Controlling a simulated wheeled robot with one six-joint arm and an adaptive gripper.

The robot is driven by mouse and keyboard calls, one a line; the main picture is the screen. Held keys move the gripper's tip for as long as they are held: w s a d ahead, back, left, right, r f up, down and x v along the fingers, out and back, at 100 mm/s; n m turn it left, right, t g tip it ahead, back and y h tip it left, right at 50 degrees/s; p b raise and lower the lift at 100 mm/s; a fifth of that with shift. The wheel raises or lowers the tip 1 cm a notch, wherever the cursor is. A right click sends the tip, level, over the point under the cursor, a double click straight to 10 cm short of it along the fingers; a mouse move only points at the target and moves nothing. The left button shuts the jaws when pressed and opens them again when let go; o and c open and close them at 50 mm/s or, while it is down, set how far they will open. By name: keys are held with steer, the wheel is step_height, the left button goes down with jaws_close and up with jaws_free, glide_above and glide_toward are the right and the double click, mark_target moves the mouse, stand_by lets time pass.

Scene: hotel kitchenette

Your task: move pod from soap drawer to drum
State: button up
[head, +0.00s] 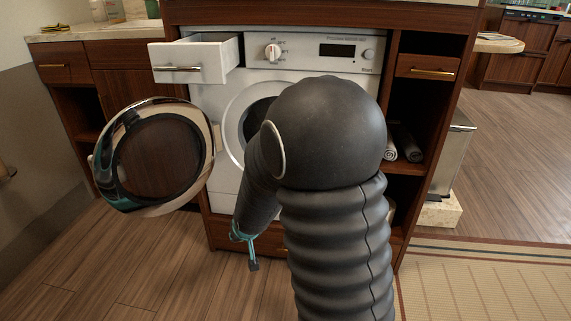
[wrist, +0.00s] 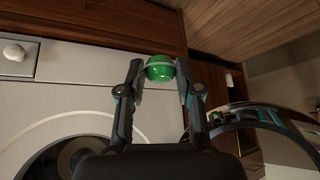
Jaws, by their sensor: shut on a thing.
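In the wrist view, the green pod (wrist: 159,70) with a pale band sits between the fingertips of my gripper (wrist: 161,80), which is shut on it. In the head view, my gripper (head: 248,247) hangs low in front of the washing machine, and the pod cannot be made out. The white soap drawer (head: 192,64) is pulled out at the machine's upper left. The drum (head: 254,119) opening is partly hidden behind my arm; its dark opening also shows at the lower left of the wrist view (wrist: 66,154). The pod is outside the drum, in front of the machine.
The round washer door (head: 211,140) stands wide open to the left, and shows at the right of the wrist view (wrist: 235,115). Wooden cabinets flank the machine. A shelf with rolled towels (head: 408,147) and a metal bin (head: 456,155) are to the right. The front floor is clear.

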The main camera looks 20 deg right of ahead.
steer(key=w+d+r+m+t+h+p, duration=0.25)
steer(key=d+r+m+h, duration=0.2)
steer(key=r+m, duration=0.3)
steer(key=w+d+r+m+t+h+p, duration=0.1)
steer(key=d+r+m+t+h, duration=0.2)
steer(key=d+r+m, duration=0.4)
steer(key=r+x, duration=0.1)
steer(key=x, duration=1)
steer(key=w+r+p+x, duration=0.1)
steer(key=r+x, duration=0.1)
steer(key=x, duration=0.9)
steer(key=shift+w+d+r, duration=0.2)
steer(key=shift+d+r, duration=0.1)
steer(key=shift+m+g, duration=0.25)
steer(key=o, duration=1)
steer(key=shift+c, duration=0.2)
